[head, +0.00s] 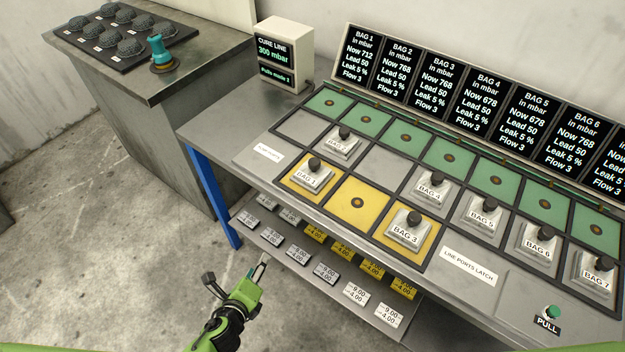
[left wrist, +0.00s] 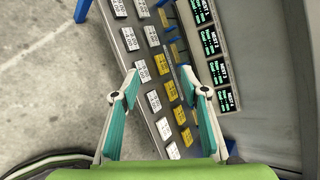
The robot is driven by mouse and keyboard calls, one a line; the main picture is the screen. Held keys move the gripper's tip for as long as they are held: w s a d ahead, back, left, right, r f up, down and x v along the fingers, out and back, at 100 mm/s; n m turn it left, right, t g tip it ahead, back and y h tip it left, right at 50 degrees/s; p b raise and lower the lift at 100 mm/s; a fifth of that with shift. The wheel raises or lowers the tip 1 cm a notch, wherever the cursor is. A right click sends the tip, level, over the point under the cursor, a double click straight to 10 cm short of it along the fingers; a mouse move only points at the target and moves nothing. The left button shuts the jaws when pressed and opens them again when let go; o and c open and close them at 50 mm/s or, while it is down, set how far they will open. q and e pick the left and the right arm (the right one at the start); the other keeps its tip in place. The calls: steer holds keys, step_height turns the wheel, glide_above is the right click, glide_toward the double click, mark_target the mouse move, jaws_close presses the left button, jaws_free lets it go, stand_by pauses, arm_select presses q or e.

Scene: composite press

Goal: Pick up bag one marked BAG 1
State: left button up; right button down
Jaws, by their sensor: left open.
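The silver bag marked BAG 1 (head: 312,178), with a black knob on top, sits upright on a yellow square at the left end of the front row on the bench. My left gripper (head: 236,272) is open and empty, in front of the bench and below it in the picture, clearly apart from the bag. In the left wrist view its two fingers (left wrist: 160,82) are spread with the tag shelf behind them, and BAG 1 does not show there. My right gripper is in neither view.
BAG 2 (head: 342,141) stands just behind BAG 1; BAG 3 (head: 406,234) stands to its right past an empty yellow square (head: 357,203). A lower shelf with weight tags (head: 326,272) juts out under the bench edge. The readout box (head: 284,55) stands behind left.

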arm_select(q)
steer(key=w+d+r+m+t+h+b, duration=0.1)
steer(key=w+d+r+m+t, duration=0.1)
steer(key=d+r+m, duration=0.3)
steer(key=w+d+r+m+t+h+b, duration=0.1)
steer(key=w+r+m, duration=0.15)
steer(key=r, duration=0.45)
steer(key=m+t+h+b, duration=0.1)
steer(key=m+t+h, duration=0.15)
steer(key=m, duration=0.35)
glide_toward(312, 166)
steer(key=p+x, duration=0.1)
steer(key=x, duration=0.2)
steer(key=shift+d+r, duration=0.1)
steer(key=shift+d, duration=0.1)
steer(key=shift+p+x, duration=0.3)
steer(key=shift+x, duration=2.75)
steer(key=shift+a, duration=0.15)
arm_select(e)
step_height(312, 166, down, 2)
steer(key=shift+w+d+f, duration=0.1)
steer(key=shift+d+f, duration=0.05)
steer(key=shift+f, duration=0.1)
arm_select(q)
steer(key=shift+c, duration=0.4)
jaws_close()
